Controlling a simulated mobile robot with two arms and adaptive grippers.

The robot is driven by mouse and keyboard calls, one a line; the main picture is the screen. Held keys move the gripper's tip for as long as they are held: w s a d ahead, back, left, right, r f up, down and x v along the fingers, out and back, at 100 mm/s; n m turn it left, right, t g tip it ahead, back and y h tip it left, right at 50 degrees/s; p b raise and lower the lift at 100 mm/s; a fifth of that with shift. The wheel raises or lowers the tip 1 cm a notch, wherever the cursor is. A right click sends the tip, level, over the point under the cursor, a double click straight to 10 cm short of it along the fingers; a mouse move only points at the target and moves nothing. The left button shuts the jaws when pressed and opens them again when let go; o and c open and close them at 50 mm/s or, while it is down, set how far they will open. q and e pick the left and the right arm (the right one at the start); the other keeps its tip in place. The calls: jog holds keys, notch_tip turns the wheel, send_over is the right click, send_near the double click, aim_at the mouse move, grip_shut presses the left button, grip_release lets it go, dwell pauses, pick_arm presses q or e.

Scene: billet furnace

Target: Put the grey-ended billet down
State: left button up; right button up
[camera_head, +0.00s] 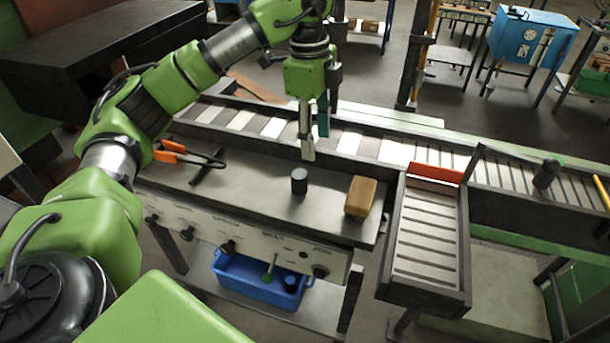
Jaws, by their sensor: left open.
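A short dark cylinder with a greyish top (299,181) stands upright on the grey bench top (240,184); it looks like the grey-ended billet. My left gripper (307,152) points down above and behind it in the picture, and a gap shows between them. The gripper is open with nothing seen in it, though its fingers are seen nearly edge-on. My right gripper is out of view.
A wooden block (360,197) stands right of the cylinder. Orange-handled tongs (185,154) lie at the bench's left. A slatted conveyor (428,236) is at right; a dark knob-like piece (546,173) stands beyond. A blue bin (258,284) sits below.

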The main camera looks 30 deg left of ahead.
aim_at(299, 174)
pick_arm(q)
jog(key=shift+n+y, duration=0.5)
jog(key=shift+n, duration=0.1)
jog(key=a+f, duration=0.1)
jog(key=f, duration=0.1)
jog(key=a+f, duration=0.1)
jog(key=f, duration=0.1)
jog(key=a+f, duration=0.1)
jog(key=f, duration=0.2)
jog(key=shift+s+b, duration=0.25)
jog(key=shift+b, duration=0.1)
jog(key=f, duration=0.1)
jog(key=f+p, duration=0.1)
jog(key=f, duration=0.1)
jog(key=a+f+p, duration=0.1)
jog(key=f, duration=0.1)
jog(key=shift+s, duration=0.15)
jog(key=shift+d+f, duration=0.1)
jog(key=shift+f, duration=0.2)
jog(key=shift+r, duration=0.1)
grip_shut()
